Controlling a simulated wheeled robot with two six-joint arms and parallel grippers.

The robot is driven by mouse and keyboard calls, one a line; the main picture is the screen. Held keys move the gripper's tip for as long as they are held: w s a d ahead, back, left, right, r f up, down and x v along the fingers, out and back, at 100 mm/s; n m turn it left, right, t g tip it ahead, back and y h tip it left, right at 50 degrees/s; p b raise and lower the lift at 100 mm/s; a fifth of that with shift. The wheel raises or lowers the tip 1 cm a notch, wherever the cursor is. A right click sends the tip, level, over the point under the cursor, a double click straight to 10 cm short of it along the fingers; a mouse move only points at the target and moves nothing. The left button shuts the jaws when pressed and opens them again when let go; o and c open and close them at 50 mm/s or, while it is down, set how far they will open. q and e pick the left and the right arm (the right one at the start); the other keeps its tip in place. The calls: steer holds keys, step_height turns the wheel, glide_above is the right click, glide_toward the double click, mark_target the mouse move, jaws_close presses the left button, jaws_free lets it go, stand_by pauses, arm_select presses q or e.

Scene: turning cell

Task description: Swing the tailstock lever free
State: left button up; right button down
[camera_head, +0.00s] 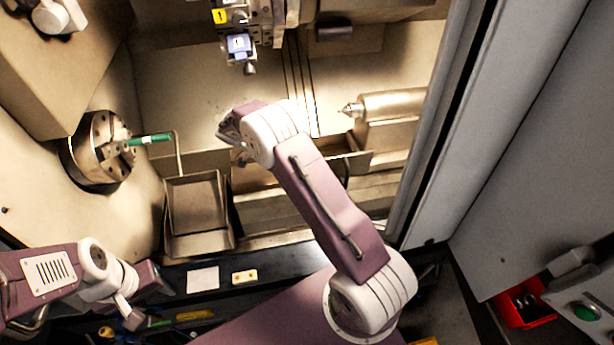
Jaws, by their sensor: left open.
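The tailstock (395,104) is a pale metal cylinder with a pointed centre (352,110), at the right of the machine's inside. I cannot make out its lever for certain; my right arm covers part of the area below and left of it. My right gripper (230,130) is in the middle of the machine opening, left of the tailstock and apart from it. It is turned away, so its jaws do not show clearly. My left gripper (146,299) is open and empty at the lower left, above the front bench, far from the tailstock.
A chuck (92,160) with a green-handled key (150,139) is at the left. The tool turret (240,42) hangs above. A metal tray (200,220) stands below the chuck. The door (440,130) bounds the right side. A red bin (522,303) sits lower right.

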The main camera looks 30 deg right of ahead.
steer(key=shift+w+a+f+h+b, duration=0.15)
steer(key=shift+a+f+h+b, duration=0.25)
steer(key=shift+f, duration=0.25)
steer(key=shift+w+a+f+b, duration=0.1)
steer(key=shift+a+f+b, duration=0.15)
steer(key=shift+b, duration=0.5)
steer(key=shift+a+f+b, duration=0.25)
steer(key=shift+a+b, duration=0.05)
steer(key=shift+b, duration=0.35)
arm_select(q)
step_height(320, 180, down, 5)
steer(key=shift+s+d+r, duration=0.1)
steer(key=shift+r, duration=0.1)
steer(key=shift+f, duration=0.1)
arm_select(e)
steer(key=shift+a+f, duration=0.2)
steer(key=shift+f, duration=0.05)
steer(key=shift+r, duration=0.2)
